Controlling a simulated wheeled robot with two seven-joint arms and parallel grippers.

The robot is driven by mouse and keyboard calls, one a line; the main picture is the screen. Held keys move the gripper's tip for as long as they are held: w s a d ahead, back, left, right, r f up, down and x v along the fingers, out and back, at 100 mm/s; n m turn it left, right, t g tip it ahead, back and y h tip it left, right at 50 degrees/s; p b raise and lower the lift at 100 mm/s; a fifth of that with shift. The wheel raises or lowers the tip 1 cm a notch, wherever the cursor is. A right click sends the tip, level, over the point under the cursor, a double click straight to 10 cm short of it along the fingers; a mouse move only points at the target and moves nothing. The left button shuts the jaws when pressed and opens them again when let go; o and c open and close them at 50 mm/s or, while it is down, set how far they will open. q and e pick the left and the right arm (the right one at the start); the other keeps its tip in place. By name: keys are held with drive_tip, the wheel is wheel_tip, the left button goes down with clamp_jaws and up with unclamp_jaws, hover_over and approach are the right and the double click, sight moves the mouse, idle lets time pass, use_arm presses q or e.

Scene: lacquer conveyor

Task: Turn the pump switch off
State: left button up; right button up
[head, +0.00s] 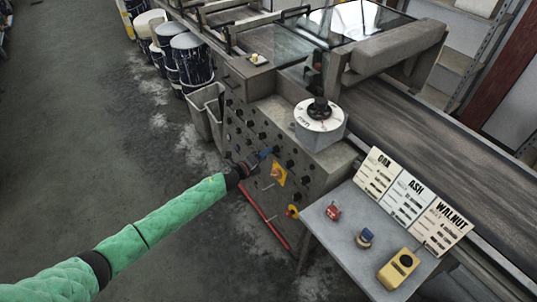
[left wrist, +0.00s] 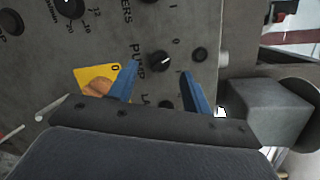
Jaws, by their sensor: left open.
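The pump switch (left wrist: 160,62) is a round black knob on the grey control panel (head: 238,125), beside the lettering PUMP in the left wrist view. Small 1 and 0 marks are printed near it; I cannot tell which one it points to. My left gripper (head: 262,155) is at the panel face in the head view. Its blue fingers are open, one on each side of the knob in the left wrist view (left wrist: 160,69), with visible gaps. In the head view the gripper makes the pump switch hard to pick out. My right gripper is not in view.
A yellow plate with an orange-brown knob (left wrist: 97,82) is close beside one finger. Other black knobs (left wrist: 70,7) surround it. A grey box (left wrist: 262,110) is at the right. In the head view, a side table (head: 345,262) holds small items, and a conveyor (head: 425,120) runs behind.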

use_arm(q)
drive_tip(key=b+v, duration=0.1)
drive_tip(key=v, duration=0.3)
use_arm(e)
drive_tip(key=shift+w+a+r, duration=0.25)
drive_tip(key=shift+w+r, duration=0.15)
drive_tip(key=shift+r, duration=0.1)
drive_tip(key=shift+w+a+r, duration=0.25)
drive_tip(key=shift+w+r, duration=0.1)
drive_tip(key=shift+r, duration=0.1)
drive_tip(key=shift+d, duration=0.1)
